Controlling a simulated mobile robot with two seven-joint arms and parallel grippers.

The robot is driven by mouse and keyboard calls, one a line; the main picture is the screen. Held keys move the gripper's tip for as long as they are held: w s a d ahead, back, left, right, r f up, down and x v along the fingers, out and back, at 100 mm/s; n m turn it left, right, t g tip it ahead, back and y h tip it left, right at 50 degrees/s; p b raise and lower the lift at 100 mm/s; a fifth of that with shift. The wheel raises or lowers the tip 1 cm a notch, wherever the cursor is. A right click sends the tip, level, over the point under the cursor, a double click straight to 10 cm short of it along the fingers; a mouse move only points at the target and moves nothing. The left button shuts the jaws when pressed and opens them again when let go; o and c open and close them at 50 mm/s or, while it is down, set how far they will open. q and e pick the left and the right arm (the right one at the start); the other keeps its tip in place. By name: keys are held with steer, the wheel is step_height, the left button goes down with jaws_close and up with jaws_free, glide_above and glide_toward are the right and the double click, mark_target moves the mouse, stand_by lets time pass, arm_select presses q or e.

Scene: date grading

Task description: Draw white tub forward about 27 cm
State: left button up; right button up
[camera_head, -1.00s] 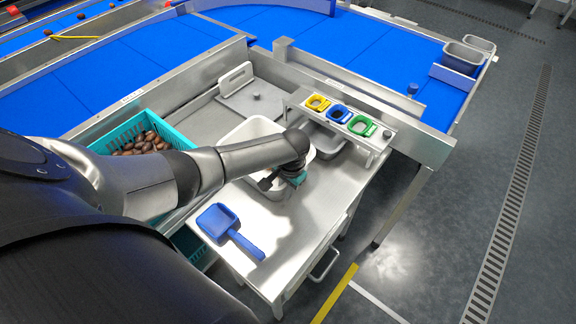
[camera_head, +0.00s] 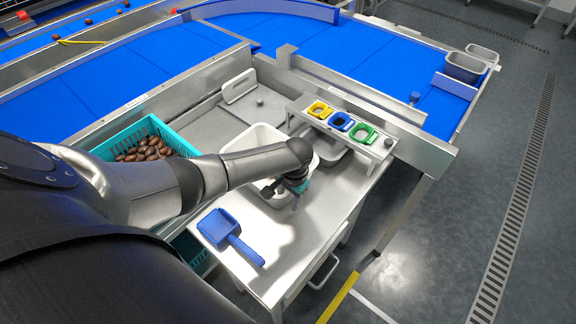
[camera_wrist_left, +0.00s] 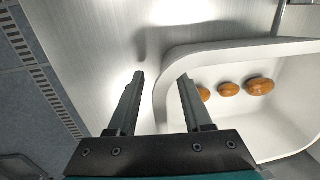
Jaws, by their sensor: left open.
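The white tub (camera_head: 250,138) stands on the steel bench, partly hidden behind my left arm in the head view. In the left wrist view the tub's pale rim (camera_wrist_left: 222,48) curves around three brown dates (camera_wrist_left: 229,89) on its floor. My left gripper (camera_head: 297,190) is at the tub's near right side and points down. In the left wrist view my left gripper (camera_wrist_left: 160,78) is open and empty, with one finger outside the tub and the other over its inner side. The rim lies between the fingers; whether they touch it I cannot tell. My right gripper is out of view.
A blue scoop (camera_head: 219,226) lies on the bench's front left. A teal crate (camera_head: 108,146) of dates stands left. A raised steel rack (camera_head: 391,157) with yellow, blue and green frames stands right, a grey tub (camera_head: 331,157) beneath it. Bare bench lies in front of the white tub.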

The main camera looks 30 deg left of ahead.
arm_select(q)
step_height(320, 180, up, 15)
steer(key=d+p, duration=0.1)
steer(key=p, duration=0.3)
steer(key=shift+d, duration=0.4)
steer(key=shift+s, duration=0.1)
